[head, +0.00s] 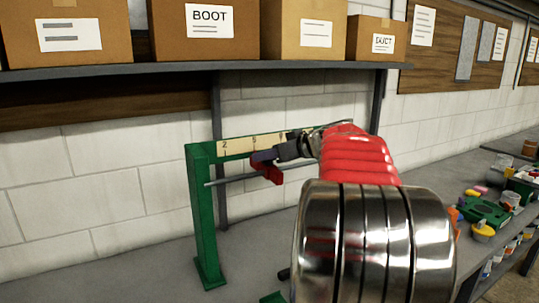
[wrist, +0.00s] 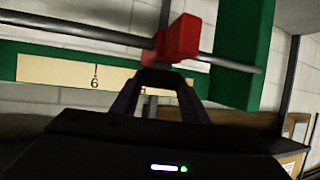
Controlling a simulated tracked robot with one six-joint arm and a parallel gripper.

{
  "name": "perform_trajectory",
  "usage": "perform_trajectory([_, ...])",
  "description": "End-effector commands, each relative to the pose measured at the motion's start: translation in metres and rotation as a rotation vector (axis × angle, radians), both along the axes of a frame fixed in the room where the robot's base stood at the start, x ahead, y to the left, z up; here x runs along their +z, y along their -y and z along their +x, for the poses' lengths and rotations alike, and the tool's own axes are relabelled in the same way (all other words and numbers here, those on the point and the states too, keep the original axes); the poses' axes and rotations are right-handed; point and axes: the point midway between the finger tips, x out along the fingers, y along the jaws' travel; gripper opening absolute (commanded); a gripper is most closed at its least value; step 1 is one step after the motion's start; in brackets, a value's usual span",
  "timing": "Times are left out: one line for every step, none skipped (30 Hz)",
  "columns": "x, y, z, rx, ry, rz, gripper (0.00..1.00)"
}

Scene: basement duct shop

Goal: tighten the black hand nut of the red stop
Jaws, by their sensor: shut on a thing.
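The red stop (head: 268,172) sits on a thin grey rod of the green stand (head: 205,215), below the cream scale strip (head: 232,145). In the wrist view the red stop (wrist: 183,38) is just beyond the fingertips, with the rod (wrist: 232,63) passing by it. My gripper (head: 268,155) reaches in from the right at the stop. In the wrist view my gripper (wrist: 164,78) has its dark fingers closed in on a dark piece against the stop, which fits the black hand nut. The nut is mostly hidden by the fingers.
A shelf (head: 230,68) with cardboard boxes (head: 205,32) hangs above the stand. A dark upright post (head: 218,110) stands behind the stand. The grey bench (head: 120,275) is clear at left. Green trays (head: 487,213) and small coloured items lie at the right.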

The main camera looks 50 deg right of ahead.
Motion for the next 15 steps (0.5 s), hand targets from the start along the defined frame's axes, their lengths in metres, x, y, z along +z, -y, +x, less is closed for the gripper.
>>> perform_trajectory([0.0000, 0.0001, -0.0001, 0.000, 0.000, 0.000, 0.22])
perform_trajectory([0.0001, 0.0001, -0.0002, 0.000, 0.000, 0.000, 0.20])
perform_trajectory([0.0001, 0.0001, -0.0002, 0.000, 0.000, 0.000, 0.18])
perform_trajectory([0.0001, 0.0001, -0.0002, 0.000, 0.000, 0.000, 0.18])
perform_trajectory([0.0001, 0.0001, -0.0002, -0.001, 0.000, 0.000, 0.18])
perform_trajectory([0.0000, 0.0000, -0.0001, -0.003, 0.000, 0.000, 0.18])
perform_trajectory([0.0000, -0.0001, -0.0001, -0.006, 0.000, 0.000, 0.18])
perform_trajectory([0.0001, -0.0002, 0.0000, -0.011, -0.001, 0.000, 0.18])
perform_trajectory([0.0001, -0.0006, 0.0002, -0.018, -0.001, 0.000, 0.18])
perform_trajectory([0.0002, -0.0010, 0.0003, -0.026, -0.001, 0.000, 0.18])
perform_trajectory([0.0004, -0.0010, 0.0004, -0.037, -0.001, 0.000, 0.18])
perform_trajectory([0.0005, -0.0015, 0.0008, -0.051, -0.001, 0.000, 0.18])
perform_trajectory([0.0003, -0.0014, 0.0009, -0.063, -0.002, -0.001, 0.18])
perform_trajectory([0.0000, -0.0016, 0.0008, -0.076, -0.002, -0.001, 0.18])
perform_trajectory([0.0002, -0.0015, 0.0007, -0.097, -0.002, -0.001, 0.18])
